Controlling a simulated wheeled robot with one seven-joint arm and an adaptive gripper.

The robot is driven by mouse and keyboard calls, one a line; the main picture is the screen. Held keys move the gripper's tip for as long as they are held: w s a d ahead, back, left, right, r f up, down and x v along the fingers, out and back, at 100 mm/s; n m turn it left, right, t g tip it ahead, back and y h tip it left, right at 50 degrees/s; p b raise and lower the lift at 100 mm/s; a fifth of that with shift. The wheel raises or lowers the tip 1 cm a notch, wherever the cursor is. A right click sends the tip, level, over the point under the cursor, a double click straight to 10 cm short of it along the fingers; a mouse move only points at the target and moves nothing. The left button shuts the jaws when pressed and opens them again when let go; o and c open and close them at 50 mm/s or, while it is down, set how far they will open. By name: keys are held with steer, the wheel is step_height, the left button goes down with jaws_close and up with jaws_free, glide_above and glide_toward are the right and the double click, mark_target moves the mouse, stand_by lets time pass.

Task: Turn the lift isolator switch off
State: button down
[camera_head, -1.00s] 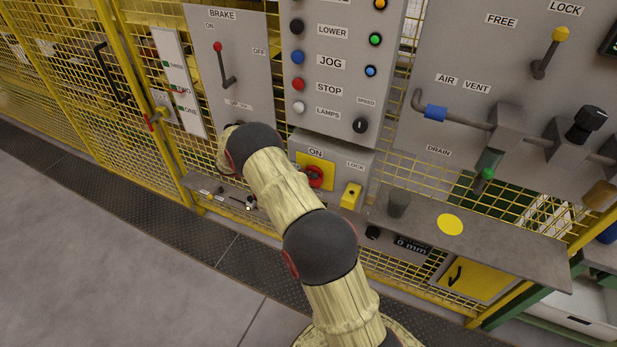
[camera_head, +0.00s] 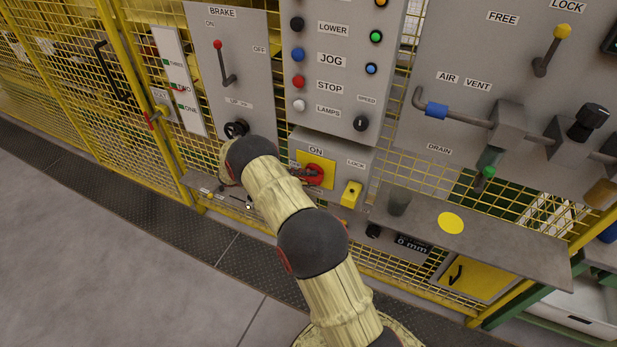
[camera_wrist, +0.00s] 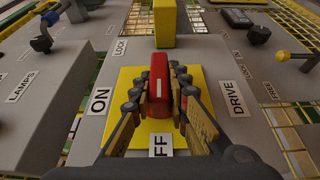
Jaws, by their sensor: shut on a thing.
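The lift isolator switch has a red handle (camera_wrist: 160,75) with a white line, on a yellow plate (camera_wrist: 127,82) in the wrist view. My gripper (camera_wrist: 159,92) is shut on the handle, one finger on each side. The handle's long axis points at the partly hidden OFF label (camera_wrist: 160,146) at the bottom. The ON label (camera_wrist: 100,101) is to the left of the plate. In the head view the red handle (camera_head: 316,172) lies roughly sideways below the ON label (camera_head: 316,150). My arm partly covers the plate's left side there.
A yellow padlock-like block (camera_head: 351,193) sits just right of the switch and also shows in the wrist view (camera_wrist: 164,24). The button panel (camera_head: 343,70) is above. A grey shelf (camera_head: 480,243) juts out at the right. A black handwheel (camera_head: 236,129) is at the left.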

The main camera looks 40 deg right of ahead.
steer(key=c, duration=1.7)
jaws_free()
